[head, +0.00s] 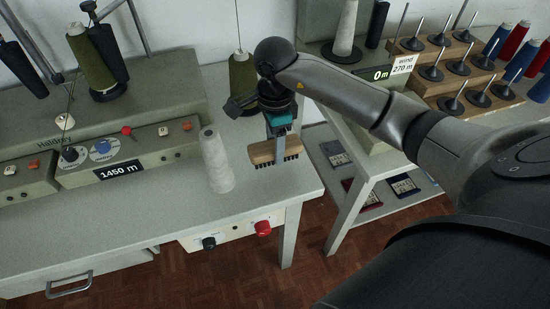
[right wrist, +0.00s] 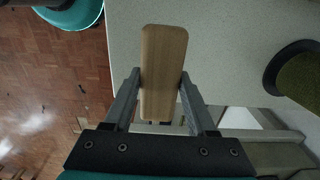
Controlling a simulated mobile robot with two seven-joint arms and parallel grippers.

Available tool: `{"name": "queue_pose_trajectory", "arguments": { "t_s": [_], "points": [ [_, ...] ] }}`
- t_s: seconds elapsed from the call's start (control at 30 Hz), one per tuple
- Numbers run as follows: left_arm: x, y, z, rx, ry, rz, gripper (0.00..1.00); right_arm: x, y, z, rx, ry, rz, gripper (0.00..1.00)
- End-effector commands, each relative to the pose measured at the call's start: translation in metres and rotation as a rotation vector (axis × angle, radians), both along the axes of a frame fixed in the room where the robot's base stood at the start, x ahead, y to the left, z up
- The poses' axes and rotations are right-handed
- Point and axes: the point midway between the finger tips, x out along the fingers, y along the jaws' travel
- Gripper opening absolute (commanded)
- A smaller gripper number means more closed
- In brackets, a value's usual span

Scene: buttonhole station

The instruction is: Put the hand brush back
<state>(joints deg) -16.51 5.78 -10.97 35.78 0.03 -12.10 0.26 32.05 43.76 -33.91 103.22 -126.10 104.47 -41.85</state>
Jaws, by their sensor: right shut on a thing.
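The hand brush (head: 274,151) has a pale wooden back and dark bristles. In the head view it is at the right end of the grey table, bristles facing down. I cannot tell whether the bristles touch the table top. My right gripper (head: 279,133) comes down from above and is shut on the brush. In the right wrist view the wooden back (right wrist: 163,75) sits between the two fingers (right wrist: 160,92), which press on its long sides. My left gripper does not show in either view.
A white thread cone (head: 216,160) stands just left of the brush. An olive spool (head: 242,77) stands behind it. The winding machine (head: 110,150) fills the table's back left. A second table with a spool rack (head: 465,70) is at right. The table's front (head: 130,228) is clear.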

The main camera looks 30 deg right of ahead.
Motion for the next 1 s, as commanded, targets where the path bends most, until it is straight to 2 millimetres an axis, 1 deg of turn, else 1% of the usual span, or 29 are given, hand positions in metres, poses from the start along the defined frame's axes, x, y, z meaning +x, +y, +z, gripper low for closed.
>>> {"name": "queue_pose_trajectory", "arguments": {
  "t_s": [0.03,0.13,0.3,0.33,0.57,0.73,0.77,1.0],
  "points": [
    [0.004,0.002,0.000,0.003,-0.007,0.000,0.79,0.000,0.000,-0.003,0.001,0.000,0.000,0.05],
    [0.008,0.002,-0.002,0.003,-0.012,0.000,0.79,-0.001,0.000,-0.013,0.001,0.003,-0.001,0.05],
    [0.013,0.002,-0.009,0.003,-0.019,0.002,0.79,-0.001,0.000,-0.040,0.001,0.002,-0.001,0.05],
    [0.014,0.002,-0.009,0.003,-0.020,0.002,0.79,-0.001,0.000,-0.042,0.001,0.002,-0.001,0.05],
    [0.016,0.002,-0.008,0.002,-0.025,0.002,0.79,0.000,0.000,-0.043,0.001,-0.001,0.000,0.05],
    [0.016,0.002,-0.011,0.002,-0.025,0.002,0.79,0.000,0.000,-0.046,0.000,-0.001,0.000,0.05],
    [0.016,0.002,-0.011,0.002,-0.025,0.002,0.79,0.000,0.000,-0.046,0.000,0.000,0.000,0.59],
    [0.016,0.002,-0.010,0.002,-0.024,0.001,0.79,0.000,0.000,-0.046,0.000,0.000,0.000,0.86]
  ]
}}
